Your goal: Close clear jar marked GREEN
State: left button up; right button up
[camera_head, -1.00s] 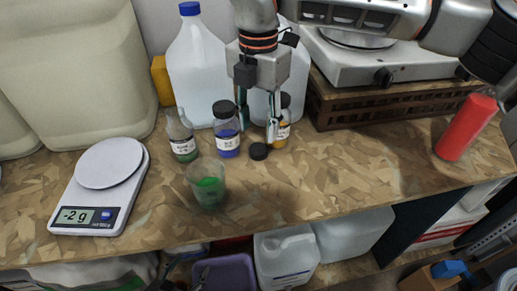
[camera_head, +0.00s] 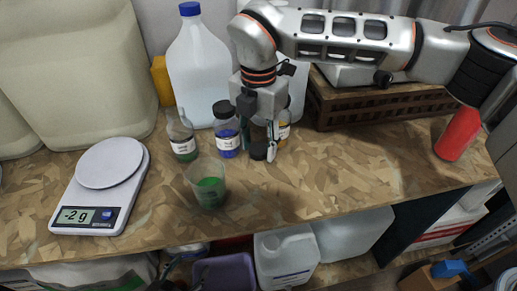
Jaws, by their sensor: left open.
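A small clear jar (camera_head: 182,141) with a white label and green contents stands on the wooden bench, left of a jar with blue contents; no cap shows on it, and its label is too small to read. A black cap (camera_head: 258,152) lies on the bench right of the blue jar. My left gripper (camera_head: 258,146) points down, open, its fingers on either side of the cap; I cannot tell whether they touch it. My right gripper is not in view.
The black-capped blue jar (camera_head: 227,138) stands close left of my gripper; a yellow-content jar (camera_head: 284,128) is partly hidden behind it. A beaker with green liquid (camera_head: 208,185) stands in front, a scale (camera_head: 104,185) at left. A red cylinder (camera_head: 458,134) stands at right. The bench's right middle is clear.

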aim_at(259, 148)
jog(key=c, duration=0.3)
jog(key=shift+r, duration=0.15)
jog(key=shift+c, duration=0.2)
notch_tip(259, 148, up, 20)
dwell(0.5)
dwell(0.3)
